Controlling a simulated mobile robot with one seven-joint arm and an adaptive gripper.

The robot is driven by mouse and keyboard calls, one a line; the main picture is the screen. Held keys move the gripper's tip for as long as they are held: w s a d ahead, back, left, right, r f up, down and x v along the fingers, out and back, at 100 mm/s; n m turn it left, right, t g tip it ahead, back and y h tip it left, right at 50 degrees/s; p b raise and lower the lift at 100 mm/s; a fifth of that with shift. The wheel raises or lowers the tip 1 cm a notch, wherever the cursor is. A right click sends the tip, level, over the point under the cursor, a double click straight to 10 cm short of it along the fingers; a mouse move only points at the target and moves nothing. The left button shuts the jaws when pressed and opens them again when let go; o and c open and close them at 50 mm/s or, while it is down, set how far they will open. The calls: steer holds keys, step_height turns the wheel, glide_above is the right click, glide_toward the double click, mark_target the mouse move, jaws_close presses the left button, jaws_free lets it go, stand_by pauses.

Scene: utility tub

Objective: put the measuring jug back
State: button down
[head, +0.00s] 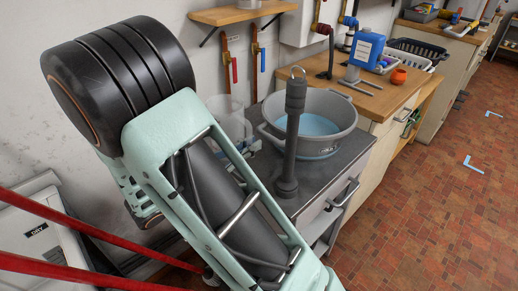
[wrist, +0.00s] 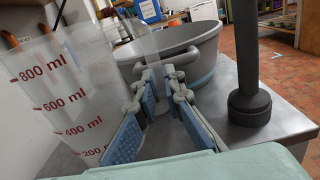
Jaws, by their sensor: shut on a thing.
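The measuring jug (wrist: 62,88) is clear, with red millilitre marks, and stands nearly upright at the left of the wrist view. In the head view the jug (head: 226,114) shows just behind my arm, left of the grey tub. My gripper (wrist: 161,88) is shut on a clear upright strip at the jug's right side, which looks like its handle. In the head view my gripper (head: 243,146) is partly hidden by my arm. The jug's base is hidden, so I cannot tell whether it touches the worktop.
The round grey tub (head: 334,106), pale blue inside, sits on the dark grey worktop (head: 352,154). A dark grey post (head: 292,135) with a ring on top stands in front of it. A blue container (head: 366,47) is on the wooden bench behind. A wooden shelf (head: 240,13) is above.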

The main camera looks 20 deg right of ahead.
steer(key=d+f, duration=0.1)
steer(key=w+d+f, duration=0.1)
steer(key=d, duration=0.1)
steer(key=shift+w+d+f+b, duration=0.15)
steer(key=shift+f+b, duration=0.1)
steer(key=shift+b, duration=0.15)
steer(key=shift+f, duration=0.1)
steer(key=shift+f, duration=0.1)
steer(key=c, duration=2)
jaws_free()
steer(key=shift+c, duration=0.2)
steer(key=shift+r, duration=0.2)
steer(key=p+v, duration=0.1)
steer(key=v, duration=1.1)
